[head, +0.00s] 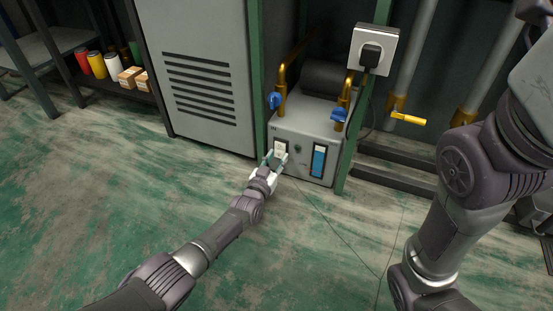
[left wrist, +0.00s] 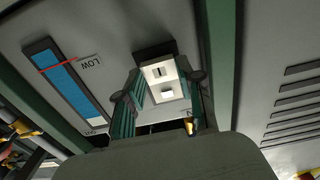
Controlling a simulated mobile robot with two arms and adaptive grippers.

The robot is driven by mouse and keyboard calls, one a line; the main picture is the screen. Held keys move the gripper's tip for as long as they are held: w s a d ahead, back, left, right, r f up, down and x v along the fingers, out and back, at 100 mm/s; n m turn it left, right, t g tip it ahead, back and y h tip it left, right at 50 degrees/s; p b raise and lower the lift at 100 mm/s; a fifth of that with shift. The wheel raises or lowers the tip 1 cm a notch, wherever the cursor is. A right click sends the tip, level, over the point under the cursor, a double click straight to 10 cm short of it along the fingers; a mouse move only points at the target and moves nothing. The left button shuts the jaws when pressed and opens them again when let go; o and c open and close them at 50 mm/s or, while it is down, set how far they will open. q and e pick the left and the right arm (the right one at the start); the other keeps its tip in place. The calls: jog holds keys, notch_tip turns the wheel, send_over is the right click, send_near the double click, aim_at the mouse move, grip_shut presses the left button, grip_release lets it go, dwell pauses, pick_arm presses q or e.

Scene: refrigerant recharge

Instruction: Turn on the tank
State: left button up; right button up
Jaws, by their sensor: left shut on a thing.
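The tank unit (head: 308,122) is a grey box with a dark cylinder (head: 327,78) on top. On its front is a white switch (head: 280,147) in a black frame. In the left wrist view, the switch (left wrist: 160,79) lies between the green fingers of my left gripper (left wrist: 158,90), which is shut on it. In the head view, my left gripper (head: 275,159) is at the switch and hides its lower part. Beside it, the blue level gauge (head: 318,161) is mostly filled; the wrist view shows its red line marked LOW. My right arm shows, but not its gripper.
Brass pipes with blue valve handles (head: 275,100) (head: 338,116) rise beside the cylinder. A plug sits in a wall socket (head: 388,37). A yellow-handled valve (head: 408,118) is at right. A grey cabinet (head: 200,75) stands left. The green floor in front is clear.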

pick_arm(q)
jog(key=shift+w+f, duration=0.15)
jog(key=shift+a+t, duration=0.1)
jog(key=shift+t, duration=0.3)
jog(key=shift+f, duration=0.1)
jog(key=o, duration=1.2)
jog(key=shift+c, duration=0.2)
jog(key=shift+r, duration=5)
